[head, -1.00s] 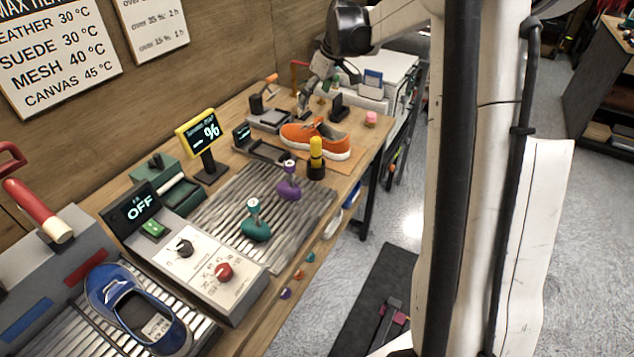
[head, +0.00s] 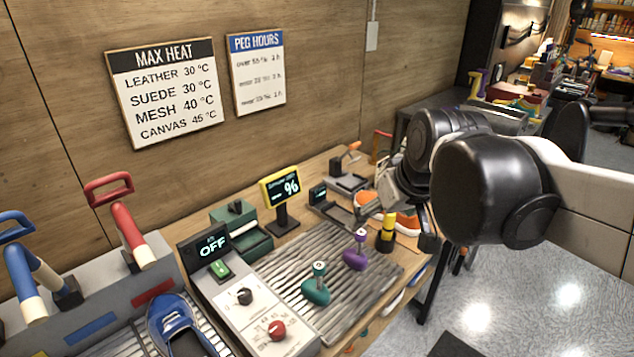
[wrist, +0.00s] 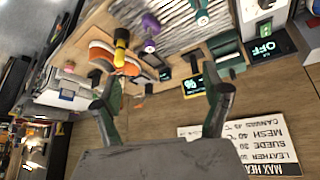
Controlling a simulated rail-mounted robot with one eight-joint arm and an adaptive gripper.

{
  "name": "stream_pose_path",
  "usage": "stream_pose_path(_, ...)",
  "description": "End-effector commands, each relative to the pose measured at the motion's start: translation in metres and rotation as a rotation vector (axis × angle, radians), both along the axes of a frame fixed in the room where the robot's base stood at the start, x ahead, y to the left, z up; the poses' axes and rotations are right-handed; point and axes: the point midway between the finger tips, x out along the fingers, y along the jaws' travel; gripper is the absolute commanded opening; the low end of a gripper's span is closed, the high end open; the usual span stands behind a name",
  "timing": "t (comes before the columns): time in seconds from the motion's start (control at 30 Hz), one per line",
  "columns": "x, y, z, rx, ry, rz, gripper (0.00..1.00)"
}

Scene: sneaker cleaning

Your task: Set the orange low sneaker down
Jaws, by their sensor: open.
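The orange low sneaker (head: 408,223) rests on the bench's far right part. In the head view my arm hides its middle. The wrist view shows the orange sneaker (wrist: 131,69) upside down in the picture, above the left finger and outside the jaws. My gripper (wrist: 162,76) is open with nothing between its fingers. In the head view my gripper (head: 408,192) overlaps the sneaker, and its fingers are hard to make out there.
A yellow-topped bottle (head: 388,228) stands close by the sneaker. A yellow-framed display (head: 281,187) stands behind. A blue sneaker (head: 176,325) is at front left.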

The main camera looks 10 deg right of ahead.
Motion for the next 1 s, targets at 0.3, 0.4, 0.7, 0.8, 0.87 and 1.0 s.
stream_pose_path(0.3,-0.076,0.021,-0.032,0.033,-0.065,-0.077,0.79)
stream_pose_path(0.4,-0.087,0.024,-0.039,0.040,-0.077,-0.093,0.79)
stream_pose_path(0.7,-0.094,0.025,-0.044,0.046,-0.087,-0.104,0.79)
stream_pose_path(0.8,-0.094,0.025,-0.044,0.046,-0.086,-0.104,0.79)
stream_pose_path(0.87,-0.094,0.025,-0.046,0.046,-0.086,-0.104,0.79)
stream_pose_path(1.0,-0.094,0.025,-0.059,0.046,-0.086,-0.104,0.79)
